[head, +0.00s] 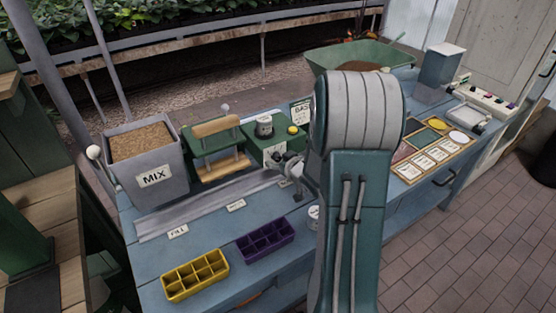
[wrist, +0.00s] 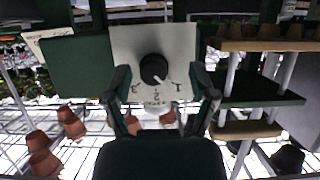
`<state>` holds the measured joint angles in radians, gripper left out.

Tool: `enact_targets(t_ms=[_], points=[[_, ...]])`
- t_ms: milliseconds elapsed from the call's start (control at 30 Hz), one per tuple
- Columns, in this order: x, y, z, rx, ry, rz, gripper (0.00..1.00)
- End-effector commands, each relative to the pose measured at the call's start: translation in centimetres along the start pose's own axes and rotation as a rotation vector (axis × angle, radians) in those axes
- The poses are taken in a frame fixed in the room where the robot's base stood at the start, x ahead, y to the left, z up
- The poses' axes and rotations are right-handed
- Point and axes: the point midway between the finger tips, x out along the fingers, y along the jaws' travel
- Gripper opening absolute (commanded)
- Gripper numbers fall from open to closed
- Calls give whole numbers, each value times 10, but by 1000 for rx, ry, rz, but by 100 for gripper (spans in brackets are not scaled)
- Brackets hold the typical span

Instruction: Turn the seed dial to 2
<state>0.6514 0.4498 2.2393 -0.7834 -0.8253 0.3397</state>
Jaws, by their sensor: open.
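The seed dial (wrist: 153,68) is a round black knob on a pale plate (wrist: 126,45) marked 1, 2 and 3. The wrist picture looks upside down, with the numbers below the knob. A small light mark on the knob points roughly toward 2, perhaps slightly toward 1; I cannot tell exactly. My gripper (wrist: 160,74) is open, with one finger on each side of the knob, and I see no clear contact.
A press with wooden plates (head: 215,126) and a MIX bin (head: 149,157) stand left of the box. Yellow (head: 195,275) and purple (head: 265,241) seed trays lie near the front edge. A yellow button (head: 292,129) and a sign stand close behind my gripper.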

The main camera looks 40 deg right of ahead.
Motion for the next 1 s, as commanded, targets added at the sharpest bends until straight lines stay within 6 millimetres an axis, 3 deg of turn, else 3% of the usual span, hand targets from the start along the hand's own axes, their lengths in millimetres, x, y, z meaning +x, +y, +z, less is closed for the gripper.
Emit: enact_targets(t_ms=[267, 433, 467, 1000], points=[[2, 2, 0, 2, 0, 1, 74], [2, 1, 0, 1, 0, 2, 3], [2, 1, 0, 1, 0, 2, 0], [2, 2, 0, 67, 1, -24, 0]])
